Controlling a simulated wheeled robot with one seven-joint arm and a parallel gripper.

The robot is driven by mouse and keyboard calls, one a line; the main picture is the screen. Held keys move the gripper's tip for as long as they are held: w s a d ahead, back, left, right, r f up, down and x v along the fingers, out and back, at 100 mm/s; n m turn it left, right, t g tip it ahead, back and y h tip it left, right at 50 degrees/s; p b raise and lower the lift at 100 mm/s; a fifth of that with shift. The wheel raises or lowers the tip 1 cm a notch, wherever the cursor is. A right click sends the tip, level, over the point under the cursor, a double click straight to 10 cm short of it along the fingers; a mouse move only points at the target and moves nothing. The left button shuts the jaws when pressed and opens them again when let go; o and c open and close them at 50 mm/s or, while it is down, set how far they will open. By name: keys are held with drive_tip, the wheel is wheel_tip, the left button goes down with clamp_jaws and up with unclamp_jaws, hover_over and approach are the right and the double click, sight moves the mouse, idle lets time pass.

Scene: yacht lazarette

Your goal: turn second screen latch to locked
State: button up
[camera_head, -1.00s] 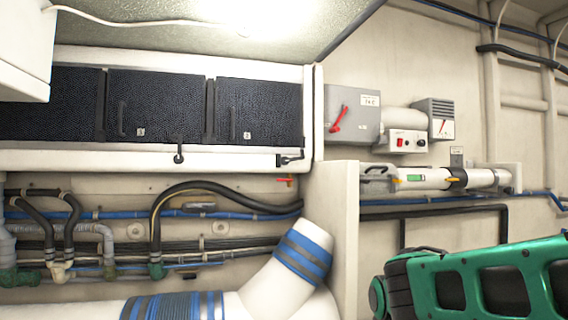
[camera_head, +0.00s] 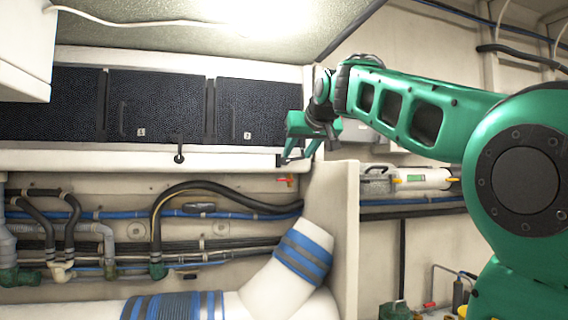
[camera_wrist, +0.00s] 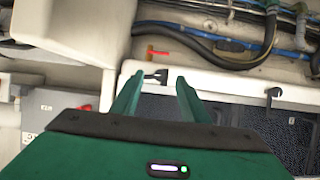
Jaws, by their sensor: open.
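The second screen (camera_head: 255,115), a dark mesh panel marked 2, is right of the similar first screen (camera_head: 150,105). Its latch (camera_wrist: 158,76) is a small black handle on the white frame lip. In the wrist view it shows between my fingertips and lies roughly sideways. In the head view my gripper (camera_head: 296,157) largely covers it. My gripper is also in the wrist view (camera_wrist: 160,78), open, with one finger on each side of the latch; contact cannot be told. The first screen's latch (camera_head: 179,148) points down in the head view.
The white frame lip (camera_head: 100,158) runs below the screens. Hoses and blue pipes (camera_head: 230,214) lie beneath it, with a red-handled valve (camera_head: 286,181) just under the latch. A white partition (camera_head: 345,220) stands right of it. A grey box (camera_wrist: 50,110) shows in the wrist view.

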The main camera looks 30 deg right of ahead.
sight(286, 160)
drive_tip(key=w, duration=0.3)
drive_tip(key=w+d+f, duration=0.1)
drive_tip(key=w, duration=0.2)
drive_tip(key=w+d+f, duration=0.1)
drive_tip(key=w, duration=0.3)
drive_tip(key=shift+w+d, duration=0.1)
drive_tip(key=shift+d, duration=0.1)
clamp_jaws()
